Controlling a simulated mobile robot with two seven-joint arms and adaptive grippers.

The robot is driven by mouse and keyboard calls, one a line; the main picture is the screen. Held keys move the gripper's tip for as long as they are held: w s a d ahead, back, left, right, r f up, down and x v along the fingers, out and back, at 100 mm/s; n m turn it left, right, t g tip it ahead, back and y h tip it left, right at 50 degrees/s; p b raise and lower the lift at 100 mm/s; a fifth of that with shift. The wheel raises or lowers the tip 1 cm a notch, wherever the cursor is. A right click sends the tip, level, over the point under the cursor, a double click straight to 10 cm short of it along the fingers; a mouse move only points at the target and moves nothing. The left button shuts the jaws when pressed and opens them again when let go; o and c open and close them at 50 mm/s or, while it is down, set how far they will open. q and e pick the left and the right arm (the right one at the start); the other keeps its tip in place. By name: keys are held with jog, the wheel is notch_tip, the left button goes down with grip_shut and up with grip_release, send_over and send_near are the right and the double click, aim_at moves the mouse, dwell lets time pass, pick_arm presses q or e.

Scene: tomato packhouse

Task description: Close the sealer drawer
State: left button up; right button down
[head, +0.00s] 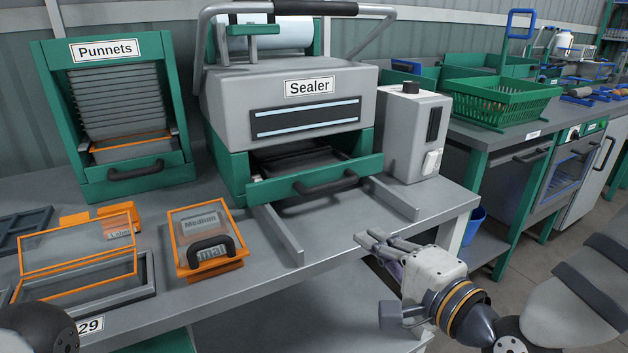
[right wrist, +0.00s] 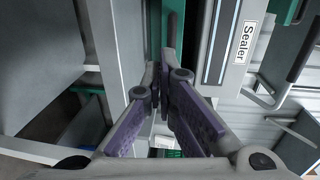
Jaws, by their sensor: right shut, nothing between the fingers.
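The grey sealer (head: 290,85) stands on the bench, with its label also in the right wrist view (right wrist: 243,42). Its drawer (head: 370,168) is pulled out below the body, with a green front, a dark handle (head: 326,183) and a dark tray area behind the front. My right gripper (head: 366,240) is shut and empty, in front of the bench edge, below and right of the drawer handle and apart from it. In the right wrist view its purple-padded fingers (right wrist: 164,75) point towards the green drawer front (right wrist: 169,40). My left gripper is not in view.
Two grey rails (head: 277,235) run forward on the bench below the drawer. A grey box (head: 405,135) stands right of the sealer. The green Punnets dispenser (head: 160,100), an orange-framed box (head: 180,240) and a hinged frame (head: 145,275) are on the left. Bare bench lies between the rails.

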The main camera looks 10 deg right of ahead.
jog(key=x, duration=0.8)
jog(key=b+x, duration=0.1)
jog(key=x, duration=0.3)
jog(key=shift+a+r, duration=0.25)
jog(key=shift+r, duration=0.15)
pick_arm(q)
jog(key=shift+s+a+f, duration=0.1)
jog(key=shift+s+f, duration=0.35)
pick_arm(e)
jog(key=shift+w+a+r, duration=0.15)
jog(key=shift+w+a, duration=0.1)
jog(key=shift+w, duration=0.4)
